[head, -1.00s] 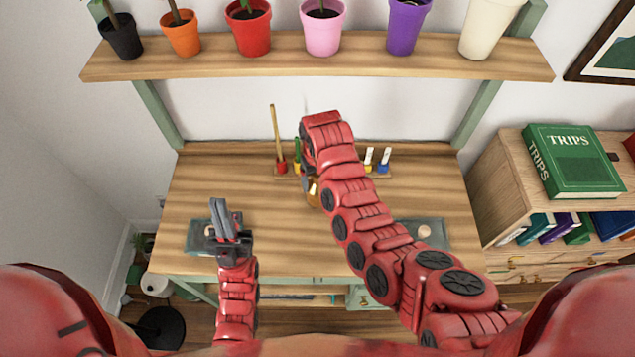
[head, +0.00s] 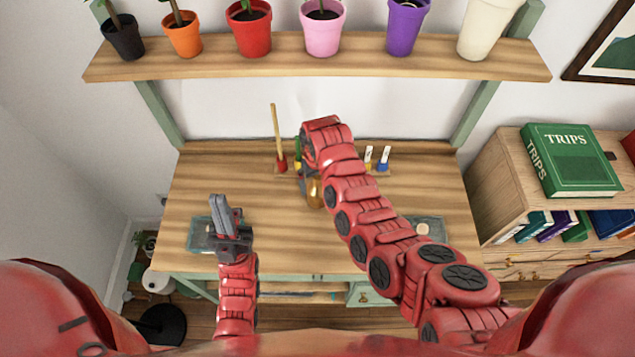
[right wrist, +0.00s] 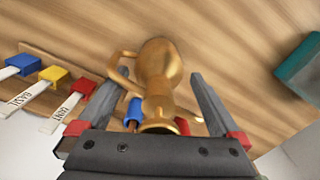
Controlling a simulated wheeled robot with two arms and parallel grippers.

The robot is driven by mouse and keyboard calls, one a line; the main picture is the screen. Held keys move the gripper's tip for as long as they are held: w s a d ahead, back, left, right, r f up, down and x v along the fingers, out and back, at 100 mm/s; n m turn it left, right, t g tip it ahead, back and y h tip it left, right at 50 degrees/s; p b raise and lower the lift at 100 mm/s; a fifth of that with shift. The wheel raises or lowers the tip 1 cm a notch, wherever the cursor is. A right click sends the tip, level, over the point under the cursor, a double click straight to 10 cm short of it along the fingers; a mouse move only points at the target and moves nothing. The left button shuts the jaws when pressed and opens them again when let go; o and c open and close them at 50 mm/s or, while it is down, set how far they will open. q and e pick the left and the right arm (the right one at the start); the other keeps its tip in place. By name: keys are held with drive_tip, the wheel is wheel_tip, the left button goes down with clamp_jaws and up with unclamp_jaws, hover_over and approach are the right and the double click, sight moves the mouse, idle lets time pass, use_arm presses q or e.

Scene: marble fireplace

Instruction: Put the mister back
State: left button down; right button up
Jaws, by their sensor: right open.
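The mister, a gold-coloured metal bottle (head: 315,192), stands on the wooden table beside my right arm in the head view. It also shows in the right wrist view (right wrist: 158,72), with a curved handle on its left. My right gripper (right wrist: 160,88) is open, with one finger on each side of the mister; I cannot tell whether either touches it. In the head view, my right arm mostly hides that gripper. My left gripper (head: 220,202) is shut and empty above the left tray (head: 200,236).
Another tray (head: 436,230) lies at the right. A shelf (head: 320,62) with several pots spans above. The table's left and right middle areas are clear.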

drive_tip(key=shift+r+b, duration=0.4)
drive_tip(key=shift+r, duration=0.25)
wheel_tip(320, 180, up, 5)
drive_tip(key=shift+r+b, duration=0.1)
drive_tip(key=shift+b, duration=0.35)
drive_tip(key=shift+r, duration=0.5)
